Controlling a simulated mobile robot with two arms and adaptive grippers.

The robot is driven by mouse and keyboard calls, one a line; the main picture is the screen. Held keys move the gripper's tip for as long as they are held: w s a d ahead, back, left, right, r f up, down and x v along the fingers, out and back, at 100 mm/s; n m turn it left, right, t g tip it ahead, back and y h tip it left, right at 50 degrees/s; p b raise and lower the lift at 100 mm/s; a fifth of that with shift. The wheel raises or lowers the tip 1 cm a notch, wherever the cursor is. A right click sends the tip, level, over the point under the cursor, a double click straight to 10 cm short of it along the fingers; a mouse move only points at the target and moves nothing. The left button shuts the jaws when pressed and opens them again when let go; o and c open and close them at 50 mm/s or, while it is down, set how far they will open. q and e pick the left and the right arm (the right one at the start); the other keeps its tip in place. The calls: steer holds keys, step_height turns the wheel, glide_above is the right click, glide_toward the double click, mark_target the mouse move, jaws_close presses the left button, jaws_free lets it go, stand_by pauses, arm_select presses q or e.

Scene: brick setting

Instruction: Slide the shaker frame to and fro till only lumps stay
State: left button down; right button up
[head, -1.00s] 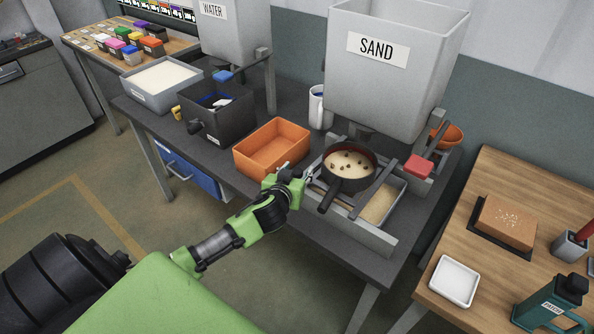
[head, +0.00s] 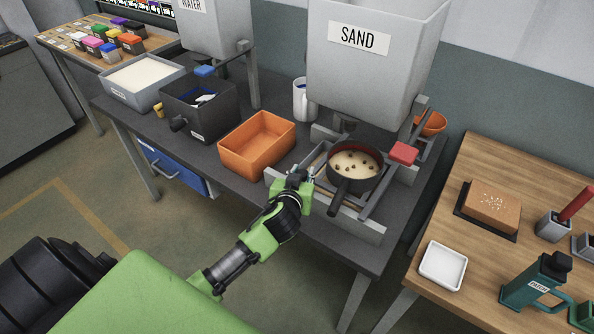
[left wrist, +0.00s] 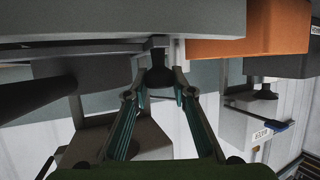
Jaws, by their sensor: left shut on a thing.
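The dark round sieve (head: 354,168) holds pale sand with several brown lumps on top. My left gripper (head: 307,178) is at the left end of the frame. In the left wrist view, the left gripper (left wrist: 160,92) is shut on a dark knob (left wrist: 159,76) that appears to belong to the frame. The sand under the sieve is mostly hidden. My right gripper is out of view.
The sand hopper (head: 365,60) stands just behind the sieve. A red block (head: 403,153) is at the right. A wooden table (head: 440,225) stands farther right.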

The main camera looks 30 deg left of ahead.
arm_select(q)
steer(key=c, duration=1.7)
jaws_free()
steer(key=v, duration=1.2)
steer(key=shift+a, duration=0.1)
